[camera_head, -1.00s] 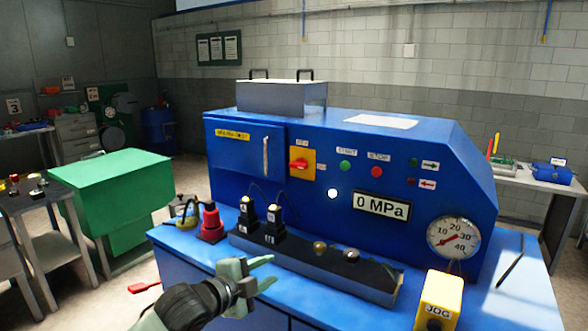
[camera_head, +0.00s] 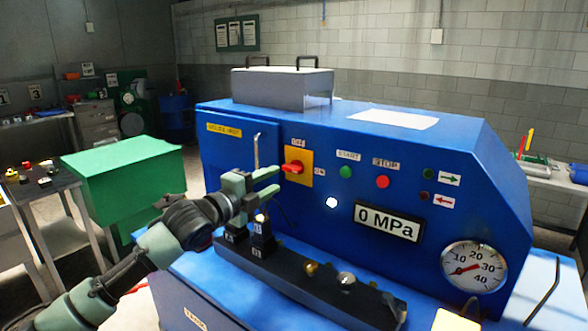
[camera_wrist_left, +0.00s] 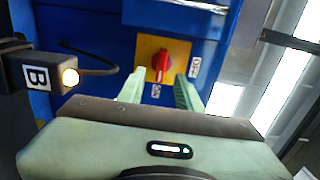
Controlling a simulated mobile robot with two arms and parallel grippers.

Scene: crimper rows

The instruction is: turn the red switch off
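The red switch (camera_head: 293,167) is a rotary knob on a yellow plate (camera_head: 305,179) on the blue machine's front. Its handle lies about level in the head view, in line with the label at its right, which seems to read ON; another label sits above. In the left wrist view the knob (camera_wrist_left: 160,63) stands upright in the picture, beyond the fingertips. My left gripper (camera_head: 275,182) is open, its fingers pointing at the switch, just short of it. In the left wrist view the gripper (camera_wrist_left: 160,80) has empty space between its fingers. My right gripper is not in view.
Black blocks with lit lamps (camera_head: 262,222) stand on a black rail (camera_head: 310,288) below my left gripper. A thin metal handle (camera_head: 256,152) sticks out left of the switch. Green START (camera_head: 346,172) and red STOP (camera_head: 382,182) buttons are to its right.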

